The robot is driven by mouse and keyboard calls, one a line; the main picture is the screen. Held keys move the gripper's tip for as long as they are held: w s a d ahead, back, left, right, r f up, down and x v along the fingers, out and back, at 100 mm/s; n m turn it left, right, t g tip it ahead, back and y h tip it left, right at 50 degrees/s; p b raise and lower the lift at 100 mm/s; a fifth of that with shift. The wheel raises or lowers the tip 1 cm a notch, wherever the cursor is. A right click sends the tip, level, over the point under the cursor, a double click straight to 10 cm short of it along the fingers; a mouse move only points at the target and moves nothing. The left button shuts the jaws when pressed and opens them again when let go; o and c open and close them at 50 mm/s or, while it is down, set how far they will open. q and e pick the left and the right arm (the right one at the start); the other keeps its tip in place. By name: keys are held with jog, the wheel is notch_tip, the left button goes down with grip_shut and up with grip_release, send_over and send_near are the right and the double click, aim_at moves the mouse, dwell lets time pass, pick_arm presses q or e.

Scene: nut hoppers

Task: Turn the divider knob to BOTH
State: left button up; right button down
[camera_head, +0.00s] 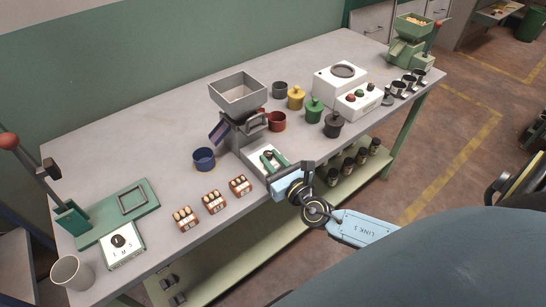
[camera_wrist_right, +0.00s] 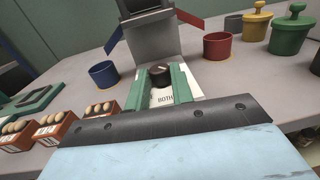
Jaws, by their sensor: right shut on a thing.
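The black divider knob (camera_wrist_right: 161,73) stands on a white panel (camera_wrist_right: 196,90) at the foot of the grey hopper (camera_head: 238,93). The word BOTH is printed on the panel on the side nearest my wrist camera. A light mark shows on the knob, but I cannot tell its exact direction. My right gripper (camera_head: 271,159) is over this panel, with its green fingers (camera_wrist_right: 160,80) on either side of the knob, shut on it. In the head view the fingers largely hide the knob. My left gripper is not in view.
A blue cup (camera_head: 204,159) and a red cup (camera_head: 277,122) flank the hopper. Several small nut boxes (camera_head: 214,201) line the front edge. Yellow (camera_head: 296,98) and green (camera_head: 314,110) lidded pots stand behind. Another dial panel (camera_head: 122,246) lies at the left.

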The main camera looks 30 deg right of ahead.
jog(key=m+h+p, duration=0.1)
jog(key=h, duration=0.1)
jog(key=m+h, duration=0.1)
jog(key=shift+a+r+h+p, duration=0.1)
jog(key=shift+a+h+p, duration=0.25)
jog(key=shift+h+p, duration=0.05)
jog(key=shift+w+a+m+g+h, duration=0.1)
jog(key=shift+m+g+h, duration=0.4)
jog(key=shift+m+h, duration=0.6)
jog(key=shift+a+m+g+h, duration=0.2)
jog(key=shift+m+g+h, duration=0.4)
jog(key=shift+h, duration=0.5)
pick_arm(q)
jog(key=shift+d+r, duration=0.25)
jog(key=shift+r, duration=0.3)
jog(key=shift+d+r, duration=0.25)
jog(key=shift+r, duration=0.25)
pick_arm(e)
jog(key=shift+w+a+m+g+h, duration=0.1)
jog(key=shift+w+m+g+h, duration=0.1)
jog(key=shift+m+g+h, duration=1.15)
jog(key=shift+t+h, duration=0.25)
jog(key=shift+h, duration=0.2)
jog(key=c, duration=1.2)
grip_release()
